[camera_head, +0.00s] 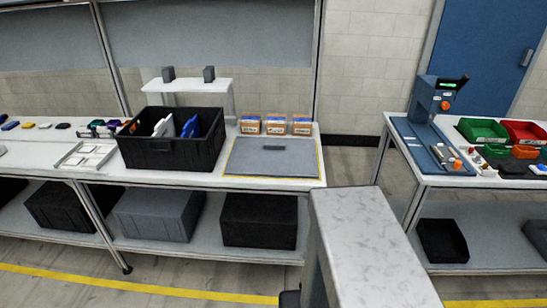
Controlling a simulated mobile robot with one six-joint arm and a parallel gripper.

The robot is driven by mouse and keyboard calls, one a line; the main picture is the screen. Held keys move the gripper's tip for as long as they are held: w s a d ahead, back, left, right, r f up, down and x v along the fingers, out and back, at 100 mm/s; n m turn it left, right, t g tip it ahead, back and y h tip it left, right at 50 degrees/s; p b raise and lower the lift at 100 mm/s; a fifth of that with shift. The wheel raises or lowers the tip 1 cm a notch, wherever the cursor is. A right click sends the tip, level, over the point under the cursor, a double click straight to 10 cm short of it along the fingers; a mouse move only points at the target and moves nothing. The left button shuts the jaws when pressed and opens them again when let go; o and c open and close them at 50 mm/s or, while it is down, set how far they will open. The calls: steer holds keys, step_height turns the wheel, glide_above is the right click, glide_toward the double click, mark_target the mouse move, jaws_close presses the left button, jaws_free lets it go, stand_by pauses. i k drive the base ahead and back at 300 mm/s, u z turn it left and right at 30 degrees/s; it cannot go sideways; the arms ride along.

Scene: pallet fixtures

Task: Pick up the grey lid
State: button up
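The grey lid (255,163) is a flat grey panel with a short dark handle (274,148) near its middle. It lies flat on the right end of the left workbench, inside a yellow outline. Nothing covers it. My gripper is not in view, so its place relative to the lid cannot be seen.
A black crate (172,154) with white and blue items stands left of the lid. Several small orange-brown boxes (250,125) stand right behind it. A white raised shelf (190,86) is behind the crate. Another bench with a blue-grey fixture (424,142) stands right, across a floor gap.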

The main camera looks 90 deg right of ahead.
mark_target(248, 155)
steer(key=u, duration=0.05)
steer(key=k, duration=2.35)
steer(key=z, duration=1)
steer(key=i, duration=0.9)
steer(key=u, duration=0.05)
